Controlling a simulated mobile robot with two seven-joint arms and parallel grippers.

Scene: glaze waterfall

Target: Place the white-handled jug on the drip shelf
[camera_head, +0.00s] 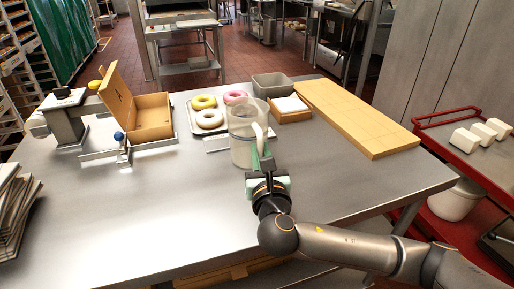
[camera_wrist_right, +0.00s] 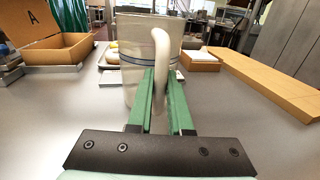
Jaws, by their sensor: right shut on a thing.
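The clear jug (camera_head: 241,135) with a white handle (camera_head: 261,134) is upright over the middle of the steel table (camera_head: 170,215). Its handle faces my right gripper (camera_head: 262,160), whose green fingers are shut on the handle. In the right wrist view the jug (camera_wrist_right: 138,75) stands behind the fingers, and the handle (camera_wrist_right: 161,45) rises between them. I cannot tell if the jug's base touches the table. I cannot tell for sure which thing is the drip shelf. My left gripper is not in view.
Behind the jug are a tray with doughnuts (camera_head: 210,119), a grey bin (camera_head: 271,84) and a small wooden box (camera_head: 289,115). A long wooden board (camera_head: 355,118) lies right. An open carton (camera_head: 152,120) and a metal device (camera_head: 67,122) stand left. The front table is clear.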

